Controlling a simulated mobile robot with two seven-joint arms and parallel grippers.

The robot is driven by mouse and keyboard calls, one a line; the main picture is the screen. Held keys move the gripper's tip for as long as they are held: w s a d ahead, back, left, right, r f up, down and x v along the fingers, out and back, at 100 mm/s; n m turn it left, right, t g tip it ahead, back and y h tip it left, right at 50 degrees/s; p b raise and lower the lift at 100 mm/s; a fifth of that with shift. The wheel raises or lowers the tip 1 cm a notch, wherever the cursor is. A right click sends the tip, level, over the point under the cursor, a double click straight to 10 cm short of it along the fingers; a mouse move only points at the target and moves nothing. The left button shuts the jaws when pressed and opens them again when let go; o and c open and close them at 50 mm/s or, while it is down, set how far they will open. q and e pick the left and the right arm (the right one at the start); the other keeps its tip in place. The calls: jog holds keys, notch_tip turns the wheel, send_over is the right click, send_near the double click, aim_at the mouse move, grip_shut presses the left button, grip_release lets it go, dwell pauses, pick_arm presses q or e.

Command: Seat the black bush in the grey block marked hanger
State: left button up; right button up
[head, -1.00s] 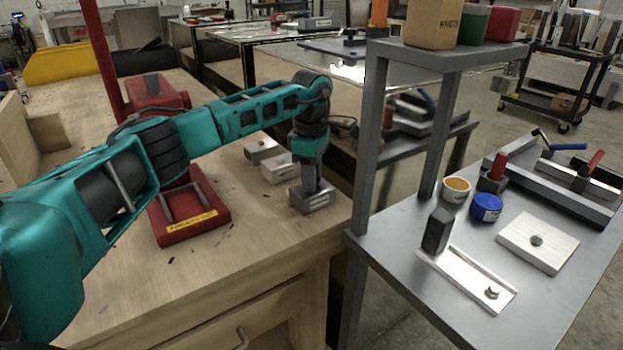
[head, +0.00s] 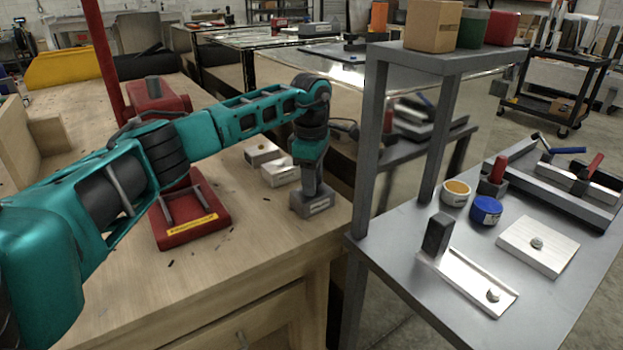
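A grey block (head: 311,204) with a pale label on its front stands at the right end of the wooden bench. My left gripper (head: 312,187) points straight down at the top of the right-hand block. Its fingertips are too small and dark to show whether they are open or shut, or whether they touch the block. I cannot make out the black bush; it may be hidden at the fingertips. My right gripper is not in view.
A red press (head: 172,230) stands left of the blocks on the wooden bench (head: 245,270). The bench front is mostly clear.

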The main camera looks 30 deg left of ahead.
pick_arm(q)
jog(key=shift+s+d+f, duration=0.15)
jog(key=shift+s+f, duration=0.1)
jog(key=shift+f, duration=0.25)
jog(key=shift+s+d+f, duration=0.15)
jog(key=shift+s+f, duration=0.05)
jog(key=shift+f, duration=0.3)
jog(key=shift+r, duration=0.25)
notch_tip(320, 180, up, 13)
jog(key=p, duration=0.1)
jog(key=shift+w+a, duration=0.25)
jog(key=shift+s+f, duration=0.1)
jog(key=shift+f, duration=0.05)
